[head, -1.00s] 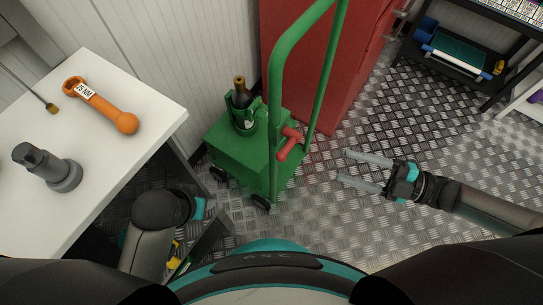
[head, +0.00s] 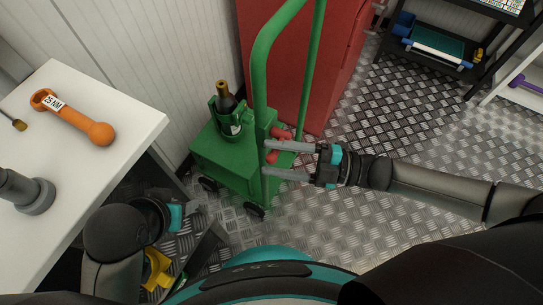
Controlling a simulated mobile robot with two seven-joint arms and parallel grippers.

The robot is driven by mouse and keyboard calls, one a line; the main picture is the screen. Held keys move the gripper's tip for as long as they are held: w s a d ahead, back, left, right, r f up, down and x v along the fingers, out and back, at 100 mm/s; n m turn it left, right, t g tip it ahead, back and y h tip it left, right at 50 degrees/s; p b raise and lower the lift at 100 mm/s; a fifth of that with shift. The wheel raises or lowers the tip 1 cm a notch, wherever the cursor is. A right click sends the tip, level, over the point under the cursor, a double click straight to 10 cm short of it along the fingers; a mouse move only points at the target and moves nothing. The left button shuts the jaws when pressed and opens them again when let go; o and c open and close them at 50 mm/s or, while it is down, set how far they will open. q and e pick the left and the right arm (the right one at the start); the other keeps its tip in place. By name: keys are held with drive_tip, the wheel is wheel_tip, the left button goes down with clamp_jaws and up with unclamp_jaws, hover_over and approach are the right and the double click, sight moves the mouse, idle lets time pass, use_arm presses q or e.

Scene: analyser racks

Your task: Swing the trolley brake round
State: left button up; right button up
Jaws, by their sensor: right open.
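The green trolley (head: 222,157) stands on the metal floor in the middle of the head view, with a tall looped handle (head: 259,80) and small black wheels. The red brake lever (head: 284,134) sits on the trolley's right side, partly hidden by my right gripper. My right gripper (head: 265,159) is open, its two grey fingers pointing left, with the lever at or between them; I cannot tell whether they touch it. My left arm shows at the lower left, but its gripper fingers are hidden.
A dark bottle (head: 226,98) stands in a green holder on the trolley. A white table (head: 105,160) at left bears an orange tool (head: 72,117) and a grey device (head: 25,190). A red cabinet (head: 300,60) stands behind the trolley.

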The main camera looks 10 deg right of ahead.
drive_tip(key=shift+w+a, duration=0.2)
drive_tip(key=shift+a, duration=0.4)
clamp_jaws()
drive_tip(key=shift+d+f, duration=0.1)
drive_tip(key=shift+f, duration=0.05)
idle(0.9)
